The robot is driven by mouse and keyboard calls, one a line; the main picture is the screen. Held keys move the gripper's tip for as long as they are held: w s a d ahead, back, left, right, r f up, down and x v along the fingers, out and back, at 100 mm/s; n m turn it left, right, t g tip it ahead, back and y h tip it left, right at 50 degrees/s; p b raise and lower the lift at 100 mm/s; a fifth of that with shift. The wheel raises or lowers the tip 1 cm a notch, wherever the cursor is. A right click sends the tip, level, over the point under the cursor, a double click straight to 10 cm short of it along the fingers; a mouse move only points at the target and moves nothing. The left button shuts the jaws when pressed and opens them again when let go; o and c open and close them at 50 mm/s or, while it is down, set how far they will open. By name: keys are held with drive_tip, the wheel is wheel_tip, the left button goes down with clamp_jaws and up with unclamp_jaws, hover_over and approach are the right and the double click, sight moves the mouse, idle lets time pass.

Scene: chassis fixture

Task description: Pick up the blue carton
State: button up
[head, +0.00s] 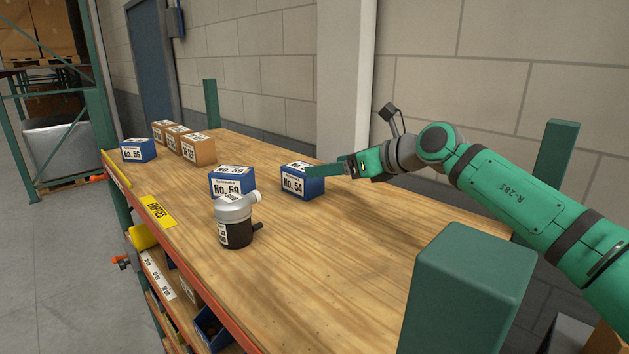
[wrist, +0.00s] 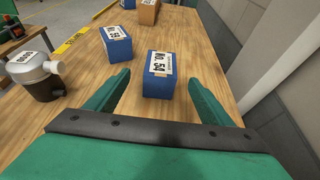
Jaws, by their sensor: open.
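Three blue cartons show in the head view. The No. 54 carton (head: 302,187) stands closest to my gripper (head: 312,170). The No. 59 carton (head: 231,183) stands left of it, and the No. 56 carton (head: 138,151) is at the far left. In the wrist view the No. 54 carton (wrist: 158,80) stands upright just beyond the fingertips, roughly centred between them. The No. 59 carton (wrist: 115,47) is further left there. My gripper (wrist: 160,82) is open, with its two green fingers spread and nothing held.
A silver and dark pot (head: 235,222) stands in front of the No. 59 carton, near the table's front edge. Several brown cartons (head: 197,148) stand in a row at the back left. The wooden tabletop (head: 330,270) is clear at the right. Green posts (head: 465,290) rise at its corners.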

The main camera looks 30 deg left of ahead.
sight(303, 173)
drive_tip(key=x, duration=0.5)
drive_tip(key=shift+s+a+f, duration=0.1)
drive_tip(key=shift+a+f, duration=0.15)
drive_tip(key=shift+f, duration=0.15)
drive_tip(key=shift+w+f+x, duration=0.1)
drive_tip(key=shift+x, duration=1.4)
drive_tip(key=shift+w+f+x, duration=0.1)
drive_tip(key=shift+w+x, duration=0.05)
drive_tip(key=shift+x, duration=1.35)
drive_tip(key=shift+d, duration=0.15)
drive_tip(key=c, duration=1.3)
